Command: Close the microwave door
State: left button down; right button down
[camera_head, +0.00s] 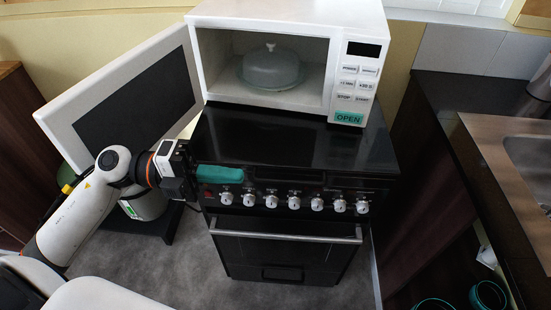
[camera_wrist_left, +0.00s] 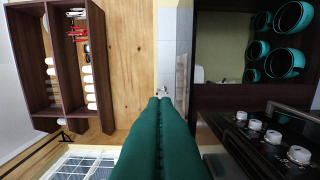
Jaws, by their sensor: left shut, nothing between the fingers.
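The white microwave (camera_head: 362,22) stands on the black cooker, its cavity open to view. Its door (camera_head: 125,95), white with a dark window, is swung wide open to the left. A covered dish (camera_head: 271,70) sits inside. My left gripper (camera_head: 238,175) has teal fingers shut together with nothing between them. It is below and to the right of the door, in front of the cooker's top edge, and appears apart from the door. The shut fingers also fill the lower middle of the left wrist view (camera_wrist_left: 160,105); the door is not visible there. My right gripper is not in view.
The black cooker (camera_head: 300,150) has a row of knobs and an oven handle (camera_head: 288,238) on its front. A dark counter with a sink (camera_head: 530,155) is at the right. A bin (camera_head: 148,205) stands behind my left arm. Grey floor (camera_head: 190,270) is clear left of the cooker.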

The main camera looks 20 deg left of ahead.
pick_arm(q)
jog(key=w+d+p, duration=0.2)
jog(key=w+d, duration=0.3)
jog(key=d, duration=0.2)
jog(key=shift+p, duration=0.3)
jog(key=shift+s, duration=0.1)
dwell(1.2)
jog(key=b+v, duration=0.2)
jog(key=v, duration=0.5)
jog(key=shift+b, duration=0.3)
